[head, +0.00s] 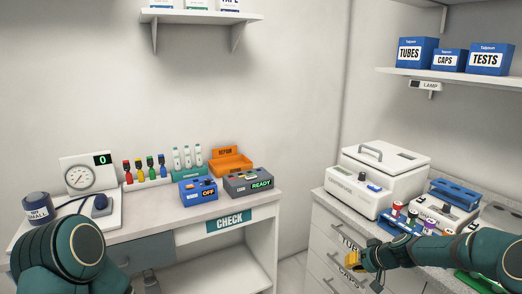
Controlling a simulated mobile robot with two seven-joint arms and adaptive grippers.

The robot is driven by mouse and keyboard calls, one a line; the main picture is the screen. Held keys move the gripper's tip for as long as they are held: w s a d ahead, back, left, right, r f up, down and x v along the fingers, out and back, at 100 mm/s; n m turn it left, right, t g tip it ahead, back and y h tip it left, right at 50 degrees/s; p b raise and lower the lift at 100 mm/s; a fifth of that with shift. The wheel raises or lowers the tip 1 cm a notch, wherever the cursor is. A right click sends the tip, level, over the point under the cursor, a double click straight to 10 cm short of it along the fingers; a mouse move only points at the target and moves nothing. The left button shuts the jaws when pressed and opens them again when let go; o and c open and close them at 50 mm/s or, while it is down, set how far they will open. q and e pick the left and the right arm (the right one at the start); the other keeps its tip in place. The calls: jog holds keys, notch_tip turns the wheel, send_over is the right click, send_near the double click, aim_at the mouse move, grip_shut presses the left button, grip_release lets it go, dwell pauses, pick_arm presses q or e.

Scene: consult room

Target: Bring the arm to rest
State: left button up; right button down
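My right arm (440,252) reaches in from the right, dark green, low over the front of the right-hand counter. Its gripper (354,260), with yellow at its end, is in front of the drawer fronts and partly covers their labels. I cannot tell whether its fingers are open or shut, or whether it touches a drawer. My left arm (70,255) is bent large at the lower left, in front of the desk. Its gripper is out of the picture.
The desk (140,228) bears a blood-pressure gauge, coloured bottles, a teal rack, an orange tray and two small boxes. The right counter holds a white machine (375,180), a blue rack (455,192) and capped tubes. A shelf (450,78) with blue boxes hangs above.

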jog(key=s+a+f+g+h, duration=0.1)
jog(key=s+a+f+g, duration=0.2)
jog(key=s+a+f, duration=1.15)
jog(key=s+a+g, duration=0.1)
jog(key=s+a, duration=0.3)
jog(key=s, duration=1.3)
jog(key=shift+s+a+f+g+h, duration=0.2)
jog(key=shift+f+g+h, duration=0.1)
jog(key=shift+f+h, duration=0.15)
